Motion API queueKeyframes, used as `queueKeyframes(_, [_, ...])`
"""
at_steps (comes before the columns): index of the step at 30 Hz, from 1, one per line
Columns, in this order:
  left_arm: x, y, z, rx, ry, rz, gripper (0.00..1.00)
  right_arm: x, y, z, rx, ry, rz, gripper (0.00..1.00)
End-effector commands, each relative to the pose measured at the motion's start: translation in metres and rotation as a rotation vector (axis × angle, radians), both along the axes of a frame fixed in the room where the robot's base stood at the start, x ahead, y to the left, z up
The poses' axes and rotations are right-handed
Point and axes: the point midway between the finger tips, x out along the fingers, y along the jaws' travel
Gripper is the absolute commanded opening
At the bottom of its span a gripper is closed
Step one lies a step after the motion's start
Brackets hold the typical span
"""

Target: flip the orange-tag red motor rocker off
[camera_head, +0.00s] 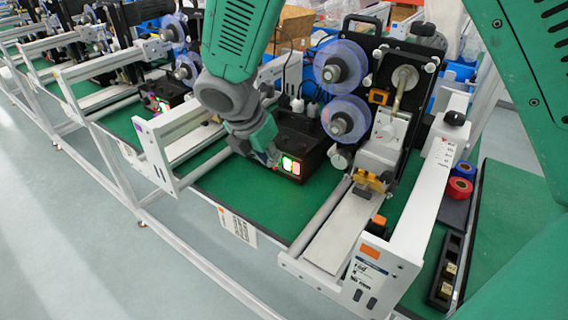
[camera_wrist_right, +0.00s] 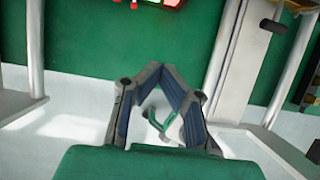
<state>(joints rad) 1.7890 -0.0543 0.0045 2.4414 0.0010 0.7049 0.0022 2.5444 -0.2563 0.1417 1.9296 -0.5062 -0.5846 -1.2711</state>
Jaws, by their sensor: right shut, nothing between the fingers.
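A black control box (camera_head: 309,141) stands on the green bench, with a green-lit rocker (camera_head: 287,164) and a red-lit rocker (camera_head: 296,168) side by side on its front. An orange tag (camera_head: 372,251) is on the white frame end at the front right. My right gripper (camera_head: 272,159) is just left of the rockers in the head view; contact cannot be told. In the right wrist view the fingers (camera_wrist_right: 160,69) converge, shut and empty, below the red-lit rocker (camera_wrist_right: 172,3) at the top edge. My left gripper is not in view.
A reel machine with clear purple-edged spools (camera_head: 342,62) stands right of the box. A white rail (camera_head: 343,228) runs along its front. Blue and red tape rolls (camera_head: 461,180) lie at right. Another box with lit switches (camera_head: 163,106) is farther left. Green bench surface is clear before the box.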

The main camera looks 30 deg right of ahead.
Motion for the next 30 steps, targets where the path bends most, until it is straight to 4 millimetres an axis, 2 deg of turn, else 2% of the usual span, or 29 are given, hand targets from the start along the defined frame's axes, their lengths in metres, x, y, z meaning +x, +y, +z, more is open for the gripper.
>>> queueKeyframes(5, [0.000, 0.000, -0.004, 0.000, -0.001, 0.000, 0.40, 0.001, -0.007, -0.019, -0.001, 0.003, 0.000, 0.00])
queueKeyframes(17, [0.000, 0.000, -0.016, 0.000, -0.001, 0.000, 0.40, 0.014, -0.037, -0.096, -0.001, 0.003, 0.000, 0.00])
queueKeyframes(18, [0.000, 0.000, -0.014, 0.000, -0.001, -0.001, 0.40, 0.018, -0.045, -0.090, 0.002, -0.003, -0.004, 0.00])
queueKeyframes(24, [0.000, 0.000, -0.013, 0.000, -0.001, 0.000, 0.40, 0.026, -0.066, -0.085, 0.001, -0.002, 0.000, 0.00])
queueKeyframes(30, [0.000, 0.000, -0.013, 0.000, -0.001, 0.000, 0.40, 0.029, -0.072, -0.084, 0.001, -0.001, -0.001, 0.00])
